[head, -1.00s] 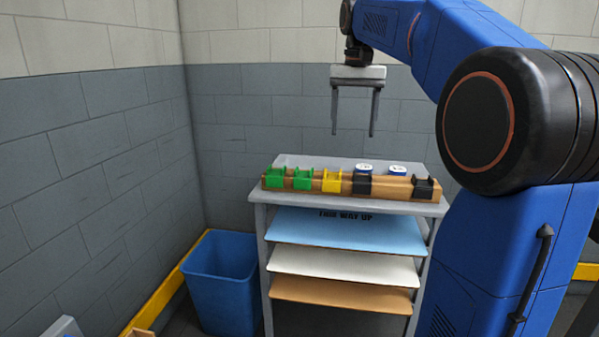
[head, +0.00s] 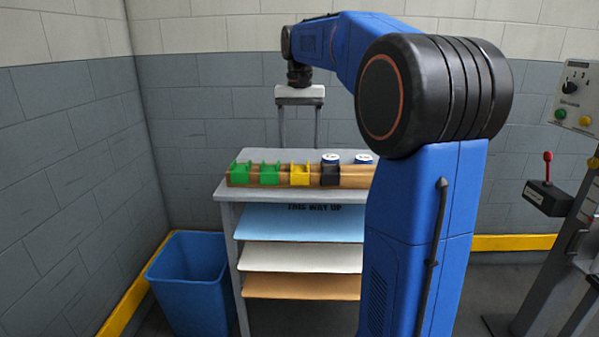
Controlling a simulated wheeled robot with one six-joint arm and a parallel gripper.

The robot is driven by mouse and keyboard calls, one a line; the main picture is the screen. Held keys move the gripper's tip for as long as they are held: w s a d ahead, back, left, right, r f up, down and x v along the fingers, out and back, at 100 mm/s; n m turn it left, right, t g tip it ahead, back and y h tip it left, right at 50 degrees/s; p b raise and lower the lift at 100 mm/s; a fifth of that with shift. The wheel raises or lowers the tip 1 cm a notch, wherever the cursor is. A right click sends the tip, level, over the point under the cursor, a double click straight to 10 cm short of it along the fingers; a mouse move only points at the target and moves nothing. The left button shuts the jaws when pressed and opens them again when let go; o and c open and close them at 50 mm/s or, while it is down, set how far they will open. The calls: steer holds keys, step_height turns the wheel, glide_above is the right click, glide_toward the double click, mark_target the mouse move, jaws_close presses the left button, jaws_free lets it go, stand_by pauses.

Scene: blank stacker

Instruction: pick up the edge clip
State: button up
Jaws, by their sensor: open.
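Several edge clips sit in a row on a brown rail (head: 228,180) on top of the grey rack (head: 226,194). A green clip (head: 240,173) is at the left end, with a second green clip (head: 269,174) beside it. A yellow clip (head: 300,174) and a black clip (head: 330,175) follow to the right. My arm hides the rail's right end. My gripper (head: 299,145) is open and empty, its fingers pointing down. It appears above the yellow clip in the picture, apart from the clips; its depth is hard to judge.
Two white-topped round containers, a left one (head: 331,158) and a right one (head: 364,159), stand by the rail. Blue, white and brown sheets lie on the shelves below. A blue bin (head: 190,285) stands left of the rack. A control post (head: 570,215) is at the right.

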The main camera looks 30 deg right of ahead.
mark_target(300, 170)
steer(key=shift+f, duration=3.5)
steer(key=c, duration=1.1)
